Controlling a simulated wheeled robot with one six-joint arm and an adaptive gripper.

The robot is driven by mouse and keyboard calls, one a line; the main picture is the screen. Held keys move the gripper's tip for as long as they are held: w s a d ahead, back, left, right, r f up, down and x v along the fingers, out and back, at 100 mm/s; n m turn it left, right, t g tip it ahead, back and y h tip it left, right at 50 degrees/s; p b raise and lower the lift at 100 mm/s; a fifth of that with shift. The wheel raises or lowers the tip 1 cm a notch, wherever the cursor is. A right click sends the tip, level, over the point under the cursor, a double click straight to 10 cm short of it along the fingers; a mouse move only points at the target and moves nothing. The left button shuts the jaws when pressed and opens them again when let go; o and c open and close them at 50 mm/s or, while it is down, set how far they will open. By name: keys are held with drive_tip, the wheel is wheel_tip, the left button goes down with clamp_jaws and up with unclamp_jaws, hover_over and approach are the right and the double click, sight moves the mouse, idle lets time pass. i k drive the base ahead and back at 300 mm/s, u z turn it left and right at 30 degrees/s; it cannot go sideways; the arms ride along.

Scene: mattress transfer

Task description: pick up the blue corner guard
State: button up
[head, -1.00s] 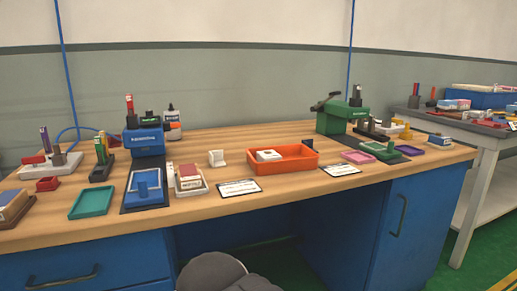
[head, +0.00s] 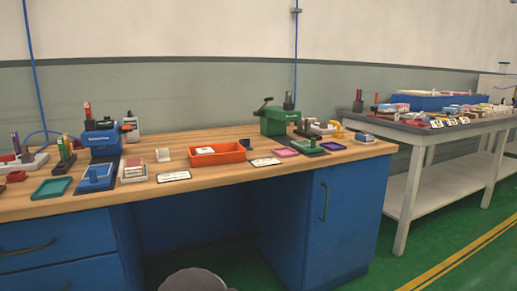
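I cannot pick out a blue corner guard for certain in the head view. Blue things on the wooden workbench (head: 225,176) are a blue machine (head: 104,141) at the left and a blue piece (head: 97,176) on the dark plate in front of it. On the grey table (head: 440,128) at the right stand a long blue bin (head: 420,102) and several small boxes and parts, too small to tell apart. My gripper is not in view.
An orange tray (head: 218,157) with a white item sits mid-bench. A green machine (head: 279,120) stands to its right. A teal tray (head: 51,188) lies at the left. Green floor (head: 420,258) with a yellow line is open before the grey table.

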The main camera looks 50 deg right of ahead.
sight(246, 144)
drive_tip(key=z, duration=1.3)
